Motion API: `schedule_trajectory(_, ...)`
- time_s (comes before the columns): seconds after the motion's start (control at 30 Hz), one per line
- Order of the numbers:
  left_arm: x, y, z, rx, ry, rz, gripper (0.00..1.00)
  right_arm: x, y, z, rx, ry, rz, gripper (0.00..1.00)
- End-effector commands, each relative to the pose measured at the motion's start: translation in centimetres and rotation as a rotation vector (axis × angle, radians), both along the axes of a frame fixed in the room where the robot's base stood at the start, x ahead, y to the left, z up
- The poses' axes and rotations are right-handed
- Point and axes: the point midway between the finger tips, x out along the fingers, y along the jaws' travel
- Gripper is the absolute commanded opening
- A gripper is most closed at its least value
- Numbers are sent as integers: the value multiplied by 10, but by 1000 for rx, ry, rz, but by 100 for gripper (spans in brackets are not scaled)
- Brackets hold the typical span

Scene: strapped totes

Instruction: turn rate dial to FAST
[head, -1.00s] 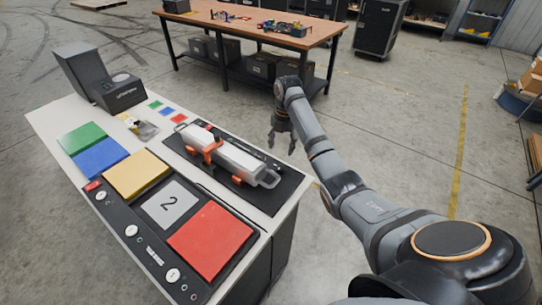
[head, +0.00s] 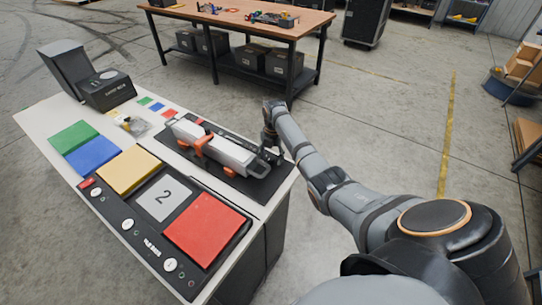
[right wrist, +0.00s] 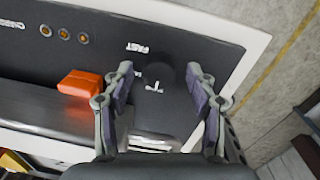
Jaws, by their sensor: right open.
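The rate dial (right wrist: 161,73) is a dark round knob on a black panel (right wrist: 200,50) in the right wrist view. A white FAST label (right wrist: 138,47) is printed beside it, upside down in this view. A small white mark (right wrist: 154,88) shows at the dial's near side; which way the dial points is unclear. My right gripper (right wrist: 161,72) is open, one finger on each side of the dial, with gaps visible. In the head view my right gripper (head: 269,143) hangs over the panel's far right end, hiding the dial. My left gripper is not in view.
A grey-white bar (head: 225,152) with a handle and orange clamps (head: 203,143) lies along the panel, close to my right gripper. An orange clamp (right wrist: 80,83) shows left of the fingers. Coloured pads, such as the red one (head: 205,226), cover the bench's front.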

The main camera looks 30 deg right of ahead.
Motion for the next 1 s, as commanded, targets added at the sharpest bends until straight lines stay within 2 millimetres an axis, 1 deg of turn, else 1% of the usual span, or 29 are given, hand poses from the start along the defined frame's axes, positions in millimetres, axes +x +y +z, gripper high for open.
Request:
schedule_trajectory(0.07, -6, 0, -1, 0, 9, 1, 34, 0, 0, 0, 0, 0, 0, 56)
schedule_trajectory(0.23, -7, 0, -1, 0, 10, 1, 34, 0, 0, 0, 0, 0, 0, 33)
schedule_trajectory(0.4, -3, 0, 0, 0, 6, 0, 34, 0, 0, 0, 0, 0, 0, 10)
schedule_trajectory(0.47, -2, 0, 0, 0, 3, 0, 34, 0, 0, 0, 0, 0, 0, 3)
schedule_trajectory(0.77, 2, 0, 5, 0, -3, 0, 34, 0, 0, 2, 0, 0, -43, 3)
schedule_trajectory(1.0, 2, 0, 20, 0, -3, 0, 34, 0, 1, 4, 1, 1, -190, 3)
